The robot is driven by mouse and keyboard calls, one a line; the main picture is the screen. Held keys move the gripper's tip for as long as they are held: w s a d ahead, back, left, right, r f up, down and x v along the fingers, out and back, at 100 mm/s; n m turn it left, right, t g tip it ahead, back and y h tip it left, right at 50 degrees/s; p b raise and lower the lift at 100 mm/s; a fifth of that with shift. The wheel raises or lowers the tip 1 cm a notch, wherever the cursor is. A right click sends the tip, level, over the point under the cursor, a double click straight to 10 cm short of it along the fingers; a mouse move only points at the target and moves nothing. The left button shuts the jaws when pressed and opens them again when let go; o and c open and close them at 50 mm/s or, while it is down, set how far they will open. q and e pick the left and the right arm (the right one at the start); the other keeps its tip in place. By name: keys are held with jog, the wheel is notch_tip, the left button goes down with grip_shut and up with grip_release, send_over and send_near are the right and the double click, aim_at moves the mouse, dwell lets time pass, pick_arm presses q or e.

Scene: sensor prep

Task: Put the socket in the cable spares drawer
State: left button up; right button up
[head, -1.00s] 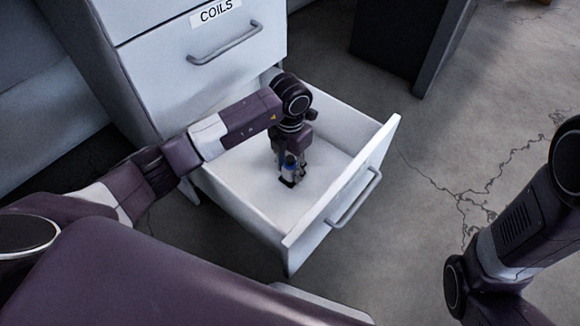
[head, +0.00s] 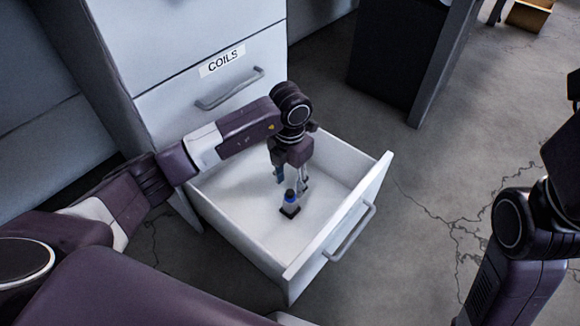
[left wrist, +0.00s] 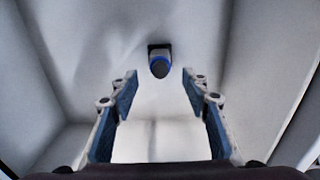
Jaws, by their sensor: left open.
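The socket (head: 290,204), a small piece with a dark base, a blue band and a dark top, stands upright on the floor of the open drawer (head: 245,215). My left gripper (head: 291,182) is inside the drawer, just above and behind the socket, with its fingers apart. In the left wrist view the socket (left wrist: 159,62) lies beyond the open fingertips (left wrist: 158,85), with nothing between them. The drawer's own label is not visible. My right gripper is not in view; only part of my right arm shows at the right.
A closed drawer labelled COILS (head: 222,62) is above the open one. The open drawer's front panel with its handle (head: 349,233) faces right. A dark cabinet panel (head: 440,65) stands behind, and an open box (head: 528,17) lies at the far right. The cracked floor between is clear.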

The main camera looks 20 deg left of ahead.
pick_arm(q)
jog(key=shift+r+p, duration=0.6)
jog(key=shift+r, duration=1)
